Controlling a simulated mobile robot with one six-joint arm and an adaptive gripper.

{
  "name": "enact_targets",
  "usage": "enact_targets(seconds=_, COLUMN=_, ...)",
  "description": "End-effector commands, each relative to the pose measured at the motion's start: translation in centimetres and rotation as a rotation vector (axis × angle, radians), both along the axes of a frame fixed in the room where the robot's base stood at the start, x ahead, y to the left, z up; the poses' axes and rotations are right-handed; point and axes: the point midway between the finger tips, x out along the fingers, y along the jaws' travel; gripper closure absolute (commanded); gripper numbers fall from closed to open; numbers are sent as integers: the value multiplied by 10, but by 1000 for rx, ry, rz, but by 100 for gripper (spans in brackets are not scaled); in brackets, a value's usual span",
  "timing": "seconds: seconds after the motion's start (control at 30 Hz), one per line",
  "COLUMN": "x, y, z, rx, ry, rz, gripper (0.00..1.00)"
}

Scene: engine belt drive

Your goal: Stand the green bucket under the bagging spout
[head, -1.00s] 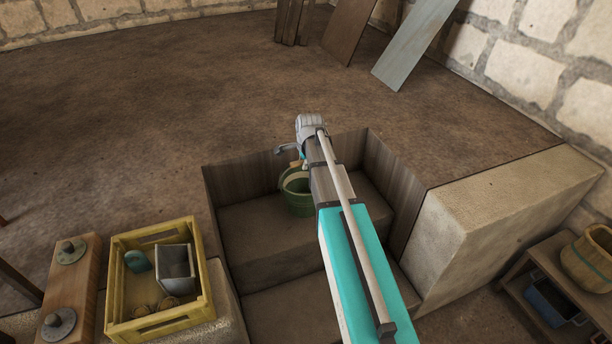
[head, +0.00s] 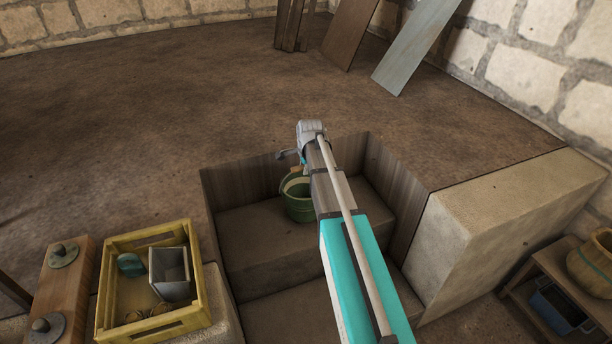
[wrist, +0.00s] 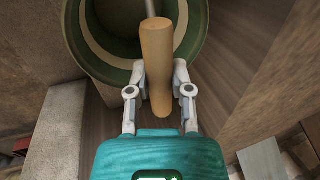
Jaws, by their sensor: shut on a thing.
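The green bucket (head: 298,205) is inside the sunken, wood-lined recess, close to its back wall, partly hidden by my arm in the head view. I cannot tell whether its base touches the stone step below. In the wrist view the bucket (wrist: 92,52) shows as a green rim with a pale band inside. My gripper (wrist: 159,74) is shut on the bucket's wooden handle grip (wrist: 156,42), with one finger on each side. In the head view the fingers are hidden behind my arm. I cannot make out a bagging spout in either view.
The recess has a stone step (head: 260,245) and wooden walls. A yellow crate (head: 190,322) with a grey scoop-like box (head: 170,274) stands to the left. A pale stone block (head: 470,235) is at the right. Boards (head: 415,45) lean at the back wall. The upper floor is open.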

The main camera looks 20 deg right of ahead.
Motion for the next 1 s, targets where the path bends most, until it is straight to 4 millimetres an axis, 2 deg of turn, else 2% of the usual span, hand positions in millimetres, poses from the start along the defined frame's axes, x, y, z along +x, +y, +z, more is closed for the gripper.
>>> enact_targets(seconds=0.03, x=2, y=-1, z=-8, rx=0, ry=0, rz=0, gripper=100)
enact_targets(seconds=0.3, x=1, y=0, z=-28, rx=0, ry=0, rz=0, gripper=100)
enact_targets(seconds=0.9, x=1, y=0, z=-34, rx=0, ry=0, rz=0, gripper=100)
enact_targets(seconds=0.93, x=1, y=0, z=-34, rx=0, ry=0, rz=0, gripper=68)
enact_targets(seconds=1.0, x=1, y=0, z=-33, rx=0, ry=0, rz=0, gripper=55)
